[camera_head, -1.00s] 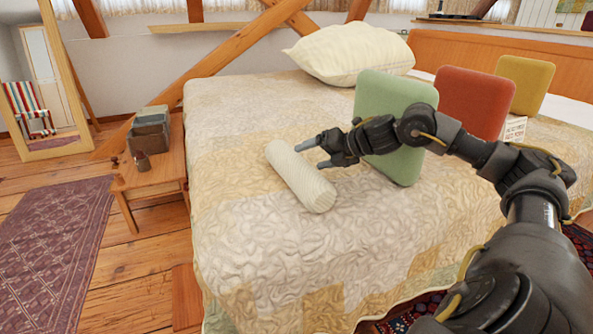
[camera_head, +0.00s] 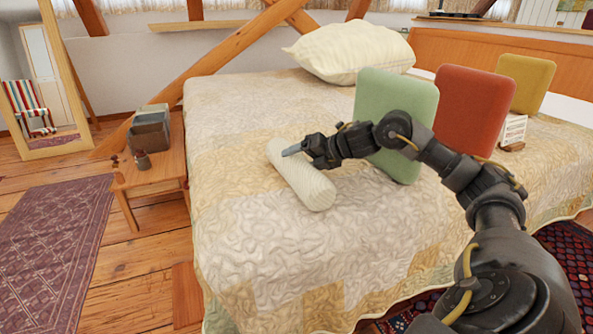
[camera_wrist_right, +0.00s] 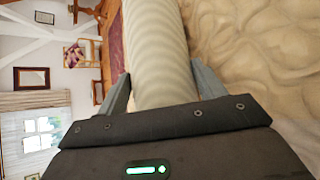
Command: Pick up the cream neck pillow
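The cream neck pillow (camera_head: 302,178) is a ribbed bolster lying on the quilted bed, left of the green cushion. My right gripper (camera_head: 298,156) is at the pillow's upper middle, with one fingertip over its top. In the right wrist view the pillow (camera_wrist_right: 158,55) runs between the two spread fingers (camera_wrist_right: 163,82), one on each side. The fingers are close to its sides; whether they touch it is unclear. The gripper looks open around the pillow, which still rests on the bed. My left gripper is not in view.
Green (camera_head: 402,105), red (camera_head: 478,108) and yellow (camera_head: 527,84) cushions stand on the bed behind my right arm. A large cream pillow (camera_head: 350,52) lies at the back. A wooden bedside table (camera_head: 165,172) stands left of the bed (camera_head: 235,240). The bed's front is clear.

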